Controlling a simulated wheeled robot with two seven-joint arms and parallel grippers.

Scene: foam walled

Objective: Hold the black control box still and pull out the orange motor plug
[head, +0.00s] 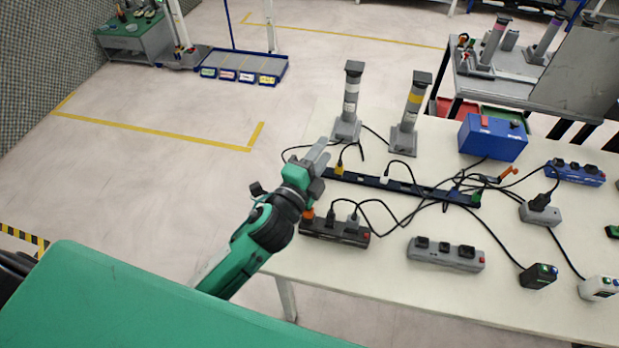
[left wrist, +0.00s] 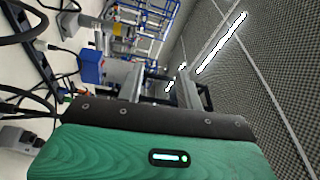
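A black box with sockets (head: 335,232) lies near the table's left front edge, with several plugs in its top. An orange plug (head: 308,213) shows at its left end, partly behind my left arm. My left gripper (head: 321,157) is above and behind this box, pointing away over the table's left edge, and seems to touch neither box nor plug. Its two grey fingers look close together; whether there is a gap is unclear. My right gripper is not in view.
The white table (head: 405,290) also holds a grey socket strip (head: 446,254), a long dark-blue strip (head: 400,186), a blue case (head: 492,137), two signal towers (head: 349,100) and a small black box (head: 538,276). Loose black cables cross the middle. Floor left of the table is clear.

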